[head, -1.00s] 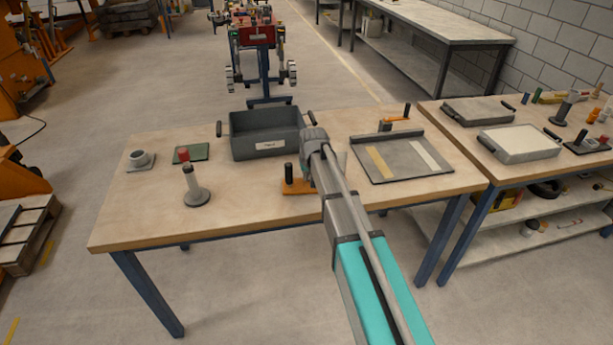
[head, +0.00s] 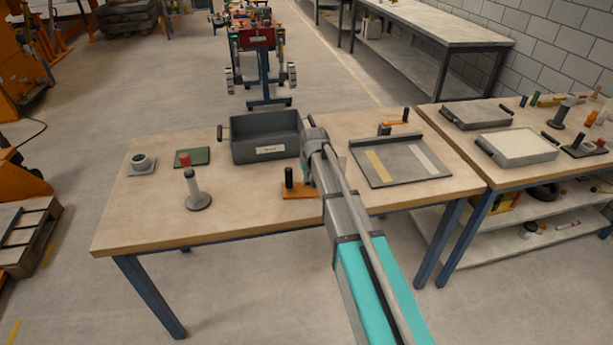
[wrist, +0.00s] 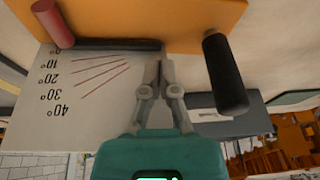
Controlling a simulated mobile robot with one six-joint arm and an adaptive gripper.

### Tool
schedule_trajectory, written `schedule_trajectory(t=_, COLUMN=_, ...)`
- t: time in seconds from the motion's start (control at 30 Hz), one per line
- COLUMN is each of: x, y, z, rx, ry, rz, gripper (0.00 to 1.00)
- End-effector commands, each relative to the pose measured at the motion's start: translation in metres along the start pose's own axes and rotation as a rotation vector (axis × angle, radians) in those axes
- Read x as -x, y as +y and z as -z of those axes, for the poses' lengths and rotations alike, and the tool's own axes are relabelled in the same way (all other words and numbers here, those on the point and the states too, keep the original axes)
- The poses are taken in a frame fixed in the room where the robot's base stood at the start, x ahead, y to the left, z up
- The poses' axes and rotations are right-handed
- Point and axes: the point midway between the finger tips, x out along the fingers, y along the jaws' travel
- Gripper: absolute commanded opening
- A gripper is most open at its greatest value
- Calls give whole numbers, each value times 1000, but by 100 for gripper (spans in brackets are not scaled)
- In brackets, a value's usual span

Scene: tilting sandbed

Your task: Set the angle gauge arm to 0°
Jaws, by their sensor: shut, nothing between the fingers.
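The angle gauge shows upside down in the wrist view: a pale scale plate (wrist: 45,128) with red lines and labels from 0° to 40°, beside an orange base (wrist: 150,18). A dark bar (wrist: 115,44), seemingly the gauge arm, lies along the base edge near the 0° end; its exact reading is unclear. A red peg (wrist: 52,22) stands near its left end. A black post (wrist: 225,75) rises at the right. My gripper (wrist: 159,66) is shut and empty, its tips near the bar's right end; contact cannot be told. In the head view the orange base (head: 300,193) is partly behind my arm.
A grey bin (head: 265,138) stands behind the gauge. A flat grey tray (head: 385,172) lies to the right. The wooden table's (head: 150,222) front left is clear.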

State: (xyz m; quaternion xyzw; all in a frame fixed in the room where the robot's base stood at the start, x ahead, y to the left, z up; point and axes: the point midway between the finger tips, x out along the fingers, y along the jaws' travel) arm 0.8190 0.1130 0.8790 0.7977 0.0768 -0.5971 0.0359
Motion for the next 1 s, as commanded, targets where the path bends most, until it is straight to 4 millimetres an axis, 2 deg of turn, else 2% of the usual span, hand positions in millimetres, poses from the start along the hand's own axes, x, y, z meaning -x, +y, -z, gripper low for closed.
schedule_trajectory(t=0.03, x=8, y=1, z=2, rx=0, ry=0, rz=0, gripper=0)
schedule_trajectory(t=0.27, x=27, y=4, z=8, rx=0, ry=0, rz=0, gripper=0)
schedule_trajectory(t=1.0, x=93, y=10, z=7, rx=-1, ry=0, rz=0, gripper=0)
